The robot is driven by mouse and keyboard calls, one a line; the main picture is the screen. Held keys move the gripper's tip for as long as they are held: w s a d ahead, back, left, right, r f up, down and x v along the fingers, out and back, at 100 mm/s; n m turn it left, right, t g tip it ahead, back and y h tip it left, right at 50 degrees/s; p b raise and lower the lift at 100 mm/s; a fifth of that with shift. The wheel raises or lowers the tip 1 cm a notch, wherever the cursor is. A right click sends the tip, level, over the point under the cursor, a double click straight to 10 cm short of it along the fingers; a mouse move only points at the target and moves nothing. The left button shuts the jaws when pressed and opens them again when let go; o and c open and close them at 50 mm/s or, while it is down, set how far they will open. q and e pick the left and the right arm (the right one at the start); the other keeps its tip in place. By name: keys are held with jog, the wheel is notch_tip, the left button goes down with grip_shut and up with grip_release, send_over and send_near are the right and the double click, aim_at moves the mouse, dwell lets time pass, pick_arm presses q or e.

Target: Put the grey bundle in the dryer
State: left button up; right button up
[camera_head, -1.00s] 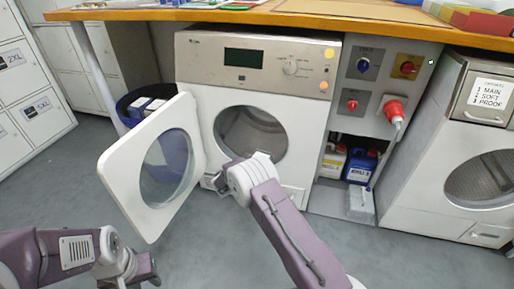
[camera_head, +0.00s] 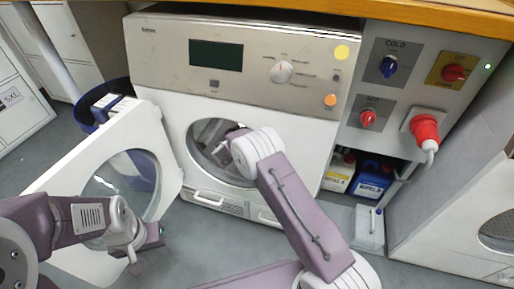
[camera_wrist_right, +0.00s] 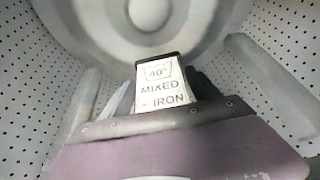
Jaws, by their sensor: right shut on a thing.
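The dryer (camera_head: 235,60) stands ahead with its round opening showing. Its white door (camera_head: 172,150) is swung open to the left. My right arm reaches into the opening, and its gripper is mostly hidden there in the head view. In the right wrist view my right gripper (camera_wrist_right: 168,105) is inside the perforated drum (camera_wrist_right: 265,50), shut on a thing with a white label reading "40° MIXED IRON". I take this for the grey bundle (camera_wrist_right: 165,92); little but the label shows. My left gripper (camera_head: 148,250) is open and empty in front of the door.
A control panel (camera_head: 415,65) with knobs and a red plug (camera_head: 425,127) is right of the dryer. Bottles (camera_head: 370,180) stand on a shelf below. Another machine (camera_head: 450,225) is at the right. A dark blue bin (camera_head: 90,112) stands behind the door.

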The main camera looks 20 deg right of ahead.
notch_tip(320, 180, down, 10)
jog(key=b, duration=0.8)
jog(key=shift+s+f, duration=0.1)
jog(key=shift+f, duration=0.05)
jog(key=shift+r+p, duration=0.3)
jog(key=shift+f, duration=0.55)
jog(key=shift+f, duration=0.1)
jog(key=o, duration=1.7)
